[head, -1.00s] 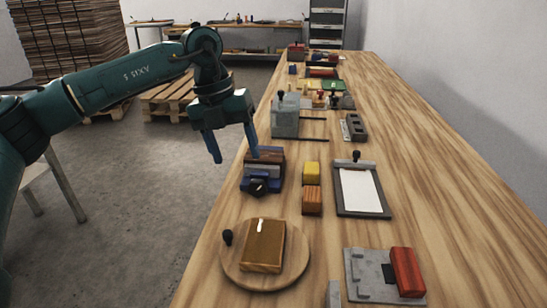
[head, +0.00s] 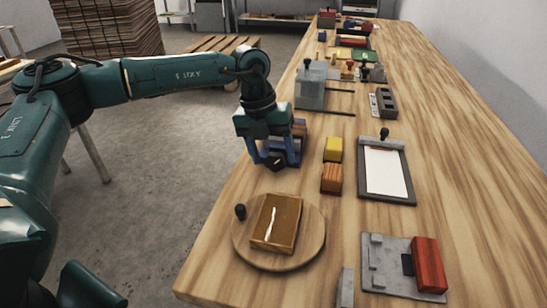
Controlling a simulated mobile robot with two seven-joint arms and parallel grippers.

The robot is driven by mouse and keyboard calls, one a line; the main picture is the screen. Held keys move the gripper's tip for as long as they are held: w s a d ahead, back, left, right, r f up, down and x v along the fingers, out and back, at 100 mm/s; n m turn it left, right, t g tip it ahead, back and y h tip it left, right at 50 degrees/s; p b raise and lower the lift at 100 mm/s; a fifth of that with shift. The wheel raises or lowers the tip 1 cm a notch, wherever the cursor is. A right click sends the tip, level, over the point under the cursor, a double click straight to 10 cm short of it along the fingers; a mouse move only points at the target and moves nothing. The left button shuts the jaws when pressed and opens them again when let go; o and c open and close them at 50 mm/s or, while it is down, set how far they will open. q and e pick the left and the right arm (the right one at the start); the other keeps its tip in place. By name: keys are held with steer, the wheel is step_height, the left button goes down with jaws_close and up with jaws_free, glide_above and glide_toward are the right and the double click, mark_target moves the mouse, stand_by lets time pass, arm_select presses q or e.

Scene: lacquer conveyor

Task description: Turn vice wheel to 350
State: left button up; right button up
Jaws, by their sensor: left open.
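The blue vice (head: 294,152) stands near the left edge of the wooden bench, with its dark wheel (head: 277,164) on the near side. My left gripper (head: 272,162) points down at the vice, with its blue fingers open on either side of the dark wheel. I cannot tell whether the fingers touch the wheel. The gripper body hides much of the vice, and no scale or number on the wheel can be read. My right gripper is not in view.
A round wooden board (head: 312,247) with a brown block (head: 276,222) lies nearer. Yellow (head: 333,149) and orange (head: 332,179) blocks and a clipboard (head: 387,172) lie to the right. A grey machine (head: 311,86) stands behind.

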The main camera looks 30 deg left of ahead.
arm_select(q)
steer(key=shift+x, duration=0.8)
steer(key=shift+r, duration=0.1)
steer(key=shift+c, duration=0.3)
steer(key=c, duration=0.9)
